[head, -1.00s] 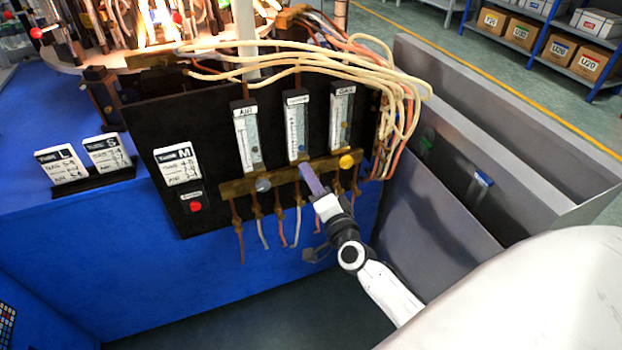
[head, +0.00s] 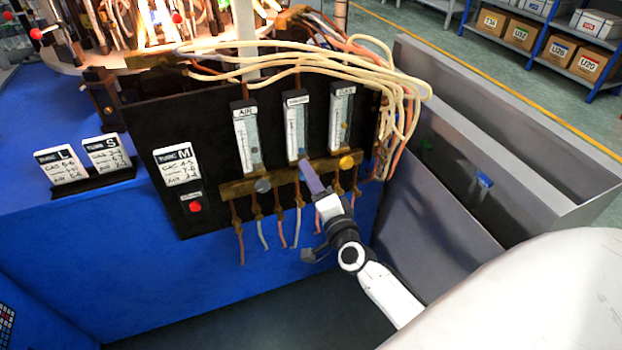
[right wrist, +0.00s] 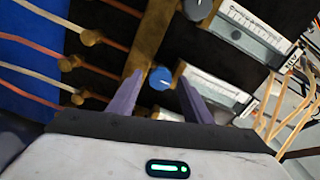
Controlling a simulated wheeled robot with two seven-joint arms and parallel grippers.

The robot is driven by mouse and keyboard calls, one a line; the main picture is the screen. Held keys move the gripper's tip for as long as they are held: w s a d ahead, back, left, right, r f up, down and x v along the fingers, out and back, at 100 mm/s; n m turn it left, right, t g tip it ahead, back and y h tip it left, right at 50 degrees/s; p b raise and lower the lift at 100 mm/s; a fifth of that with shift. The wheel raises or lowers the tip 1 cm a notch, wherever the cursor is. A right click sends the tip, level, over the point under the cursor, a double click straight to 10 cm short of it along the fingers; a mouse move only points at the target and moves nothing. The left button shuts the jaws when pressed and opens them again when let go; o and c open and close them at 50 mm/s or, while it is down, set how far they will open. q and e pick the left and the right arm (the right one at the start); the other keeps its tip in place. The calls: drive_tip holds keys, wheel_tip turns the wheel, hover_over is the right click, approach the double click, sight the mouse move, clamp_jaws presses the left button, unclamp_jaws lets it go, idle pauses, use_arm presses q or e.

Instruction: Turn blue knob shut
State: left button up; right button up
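The blue knob (right wrist: 160,78) shows in the right wrist view on the brass bar (right wrist: 150,38), between my right gripper's two purple fingers (right wrist: 160,77). A small gap shows on each side of the knob, so the fingers are apart and not visibly touching it. In the head view my right gripper (head: 308,170) reaches to the bar below the middle flowmeter (head: 296,128) and hides the blue knob. The grey knob (head: 263,186) is left of it under the AIR flowmeter, and the yellow knob (head: 346,162) is right of it under the GAS flowmeter. My left gripper is not in view.
Thin hoses hang below the bar, and a bundle of pale hoses (head: 400,100) curves at the panel's right. A red button (head: 195,207) is at the panel's lower left. A grey metal bin (head: 480,135) stands to the right. Flames burn above the panel.

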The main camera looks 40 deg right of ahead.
drive_tip(key=v, duration=1)
drive_tip(key=shift+s+a, duration=0.1)
idle(0.3)
drive_tip(key=s+a+f+n+g+y, duration=0.6)
drive_tip(key=s+a+f+n+g, duration=0.3)
drive_tip(key=s+a+f+n, duration=0.6)
drive_tip(key=s+a+n, duration=0.1)
drive_tip(key=a+n, duration=0.1)
drive_tip(key=n, duration=0.2)
drive_tip(key=shift+s+n+y+p, duration=0.3)
drive_tip(key=shift+p, duration=0.1)
drive_tip(key=shift+a, duration=0.15)
